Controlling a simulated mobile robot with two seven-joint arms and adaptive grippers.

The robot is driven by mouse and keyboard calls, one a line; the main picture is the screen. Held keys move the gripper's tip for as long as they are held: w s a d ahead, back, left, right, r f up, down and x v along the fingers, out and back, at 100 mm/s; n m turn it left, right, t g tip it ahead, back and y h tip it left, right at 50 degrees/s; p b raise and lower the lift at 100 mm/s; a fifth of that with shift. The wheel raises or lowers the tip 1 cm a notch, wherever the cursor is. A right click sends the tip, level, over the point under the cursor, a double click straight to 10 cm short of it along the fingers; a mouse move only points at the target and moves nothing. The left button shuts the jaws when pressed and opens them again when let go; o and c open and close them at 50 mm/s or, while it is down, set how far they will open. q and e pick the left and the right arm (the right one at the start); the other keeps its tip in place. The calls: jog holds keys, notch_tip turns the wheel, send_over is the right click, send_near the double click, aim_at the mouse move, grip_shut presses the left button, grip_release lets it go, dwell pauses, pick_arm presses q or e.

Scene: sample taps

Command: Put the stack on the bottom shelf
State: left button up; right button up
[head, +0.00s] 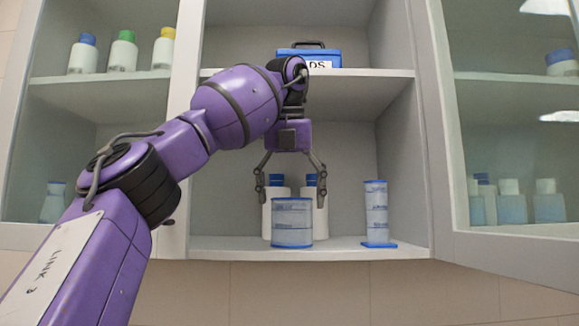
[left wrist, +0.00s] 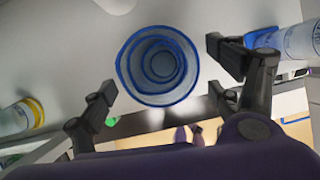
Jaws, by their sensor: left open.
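The stack (head: 292,222) is a set of clear beakers with blue rims standing upright on the bottom shelf (head: 345,249) of the middle cabinet. In the left wrist view the stack (left wrist: 133,82) shows from above as nested blue rings. My left gripper (head: 290,196) is open and points down, its fingertips at about the height of the stack's rim, one on each side in the picture. In the left wrist view the open fingers (left wrist: 160,76) also lie to either side of the stack, apart from it. My right gripper is not in view.
Two white bottles (head: 269,222) with blue caps stand close behind the stack. A graduated cylinder (head: 376,212) with a blue base stands to the right. A blue box (head: 325,52) is on the shelf above. Open glass doors (head: 510,160) flank the opening; clear shelf lies between stack and cylinder.

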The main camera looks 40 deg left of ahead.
pick_arm(q)
jog(key=v, duration=0.7)
dwell(0.3)
